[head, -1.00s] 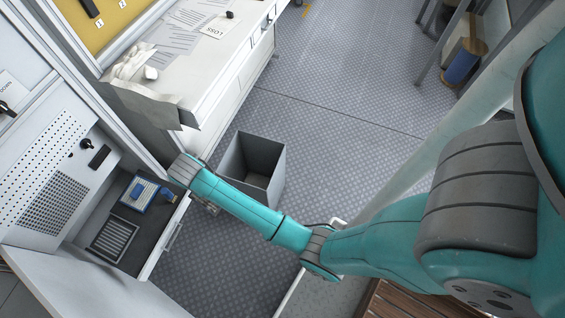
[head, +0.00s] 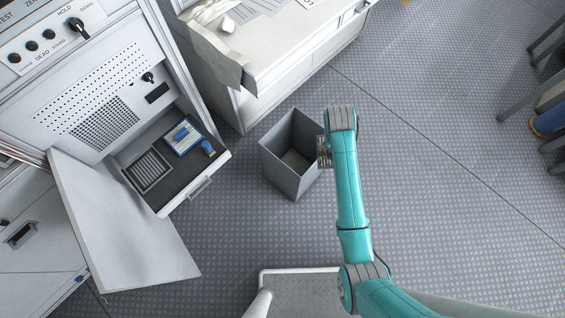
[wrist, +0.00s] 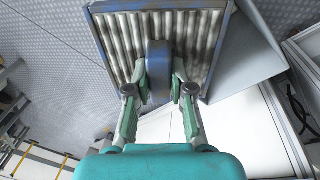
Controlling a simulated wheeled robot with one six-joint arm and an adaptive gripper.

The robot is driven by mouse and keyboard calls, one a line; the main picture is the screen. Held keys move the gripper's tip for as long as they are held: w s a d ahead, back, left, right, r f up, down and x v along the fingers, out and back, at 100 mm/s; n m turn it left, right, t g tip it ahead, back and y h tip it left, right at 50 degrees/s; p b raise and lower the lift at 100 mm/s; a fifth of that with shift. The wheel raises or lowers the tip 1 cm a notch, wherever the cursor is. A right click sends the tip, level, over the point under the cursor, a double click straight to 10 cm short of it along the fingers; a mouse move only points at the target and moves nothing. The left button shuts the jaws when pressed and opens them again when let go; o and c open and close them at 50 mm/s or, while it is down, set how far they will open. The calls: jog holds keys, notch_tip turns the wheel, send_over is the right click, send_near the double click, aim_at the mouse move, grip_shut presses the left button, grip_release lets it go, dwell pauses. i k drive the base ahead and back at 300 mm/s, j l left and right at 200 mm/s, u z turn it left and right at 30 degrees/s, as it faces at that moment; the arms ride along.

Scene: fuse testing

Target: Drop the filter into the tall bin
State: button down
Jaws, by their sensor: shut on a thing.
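The filter (wrist: 110,35) has pale pleats in a worn blue frame, with a blue handle on its near face. In the wrist view my gripper (wrist: 160,88) is shut on that handle, a finger on each side. The tall bin (head: 283,170) is an open grey square box on the floor in the head view. My gripper (head: 325,152) is at the bin's right edge in that view, seen from above. The filter is hard to make out there, mostly hidden by my arm. I cannot tell the gripper's height over the bin.
A white cabinet with an open drawer (head: 172,200) stands left, holding a slatted grid (head: 148,170) and a blue-edged piece (head: 184,136). Its open door panel (head: 120,225) juts out below. A white workbench (head: 285,50) stands behind the bin.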

aim_at(298, 171)
jog(key=k+j, duration=0.1)
jog(key=j, duration=0.15)
jog(key=k+j, duration=0.1)
jog(key=j, duration=0.15)
jog(key=i+j+z, duration=0.3)
jog(key=i+j, duration=0.35)
